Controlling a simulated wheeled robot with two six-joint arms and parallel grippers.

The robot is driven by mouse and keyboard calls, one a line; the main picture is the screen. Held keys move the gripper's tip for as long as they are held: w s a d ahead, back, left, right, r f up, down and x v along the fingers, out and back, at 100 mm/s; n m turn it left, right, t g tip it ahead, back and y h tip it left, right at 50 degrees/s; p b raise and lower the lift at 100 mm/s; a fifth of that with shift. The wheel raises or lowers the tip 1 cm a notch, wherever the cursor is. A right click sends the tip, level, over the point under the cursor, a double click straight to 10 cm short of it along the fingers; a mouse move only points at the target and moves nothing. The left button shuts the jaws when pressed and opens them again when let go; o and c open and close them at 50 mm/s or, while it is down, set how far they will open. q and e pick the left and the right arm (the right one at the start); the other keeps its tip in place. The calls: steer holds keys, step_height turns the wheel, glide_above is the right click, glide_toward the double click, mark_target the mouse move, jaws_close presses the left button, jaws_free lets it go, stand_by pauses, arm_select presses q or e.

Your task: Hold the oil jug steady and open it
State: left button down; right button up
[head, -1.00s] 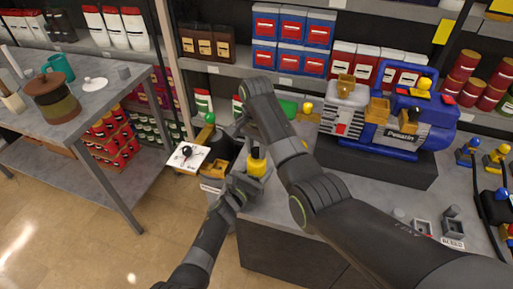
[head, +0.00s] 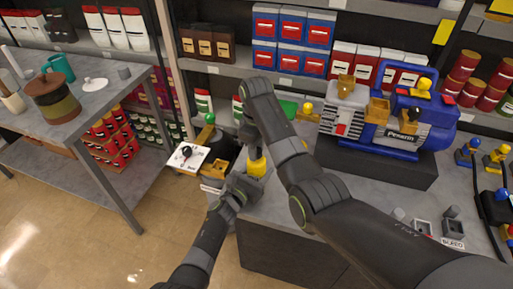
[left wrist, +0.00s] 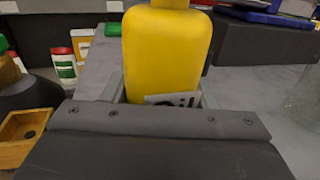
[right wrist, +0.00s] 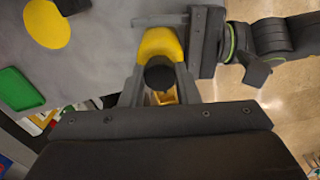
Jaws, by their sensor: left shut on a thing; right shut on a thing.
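The yellow oil jug (head: 257,167) stands upright at the left end of the grey counter. It fills the middle of the left wrist view (left wrist: 165,50), with part of an "Oil" label showing. My left gripper (head: 246,186) is shut on the jug's body from the near side, low down. My right gripper (head: 251,146) is above the jug, shut on its black cap (right wrist: 160,74). The cap lies between the right fingers in the right wrist view, over the jug's yellow top. In the head view the right gripper hides the cap. I cannot tell whether the cap has turned.
A white card with a black knob (head: 187,153) and a wooden tray (head: 214,168) are left of the jug. The blue and grey pump (head: 400,115) stands on a dark block to the right. A green item (head: 289,108) lies behind my right arm.

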steer(key=n, duration=0.5)
steer(key=shift+w, duration=0.1)
steer(key=n, duration=1.1)
steer(key=shift+r, duration=0.1)
steer(key=shift+r, duration=0.1)
steer(key=shift+r, duration=0.95)
